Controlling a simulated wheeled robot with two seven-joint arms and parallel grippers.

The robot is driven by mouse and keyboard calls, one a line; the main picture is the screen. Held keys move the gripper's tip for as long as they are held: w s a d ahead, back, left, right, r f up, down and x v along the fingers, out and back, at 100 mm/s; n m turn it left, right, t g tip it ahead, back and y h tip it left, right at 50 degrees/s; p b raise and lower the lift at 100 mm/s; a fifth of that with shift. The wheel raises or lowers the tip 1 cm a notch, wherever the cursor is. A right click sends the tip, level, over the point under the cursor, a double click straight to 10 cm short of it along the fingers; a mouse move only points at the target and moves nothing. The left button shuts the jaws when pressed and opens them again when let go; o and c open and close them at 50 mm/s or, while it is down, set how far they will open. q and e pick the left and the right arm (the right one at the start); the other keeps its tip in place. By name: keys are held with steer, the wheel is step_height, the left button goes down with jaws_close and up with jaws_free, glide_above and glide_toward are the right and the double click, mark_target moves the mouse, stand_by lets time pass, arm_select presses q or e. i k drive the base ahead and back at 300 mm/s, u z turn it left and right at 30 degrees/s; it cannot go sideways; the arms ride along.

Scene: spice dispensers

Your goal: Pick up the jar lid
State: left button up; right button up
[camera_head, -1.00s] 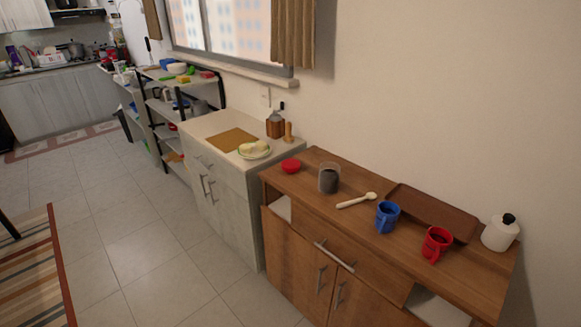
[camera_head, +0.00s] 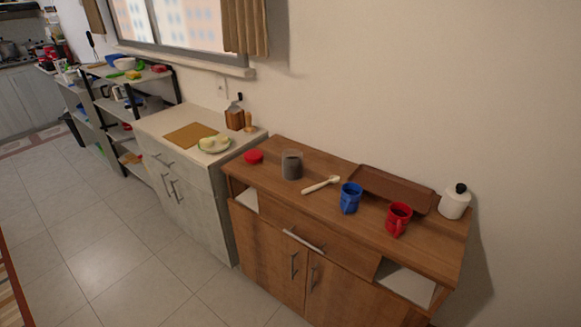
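A red round jar lid (camera_head: 254,156) lies flat on the left end of the wooden cabinet top (camera_head: 330,217). A clear glass jar (camera_head: 292,165) with dark contents stands just right of the lid, open at the top and apart from it. Neither of my grippers shows in the head view.
A wooden spoon (camera_head: 321,185), a blue mug (camera_head: 350,198), a red mug (camera_head: 397,219), a brown tray (camera_head: 392,188) and a white canister (camera_head: 455,202) are on the cabinet. A lighter counter (camera_head: 160,125) with a plate of food (camera_head: 214,144) adjoins it. The tiled floor (camera_head: 125,250) in front is clear.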

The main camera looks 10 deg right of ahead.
mark_target(253, 156)
steer(key=u, duration=1.25)
steer(key=i, duration=2.55)
steer(key=z, duration=4)
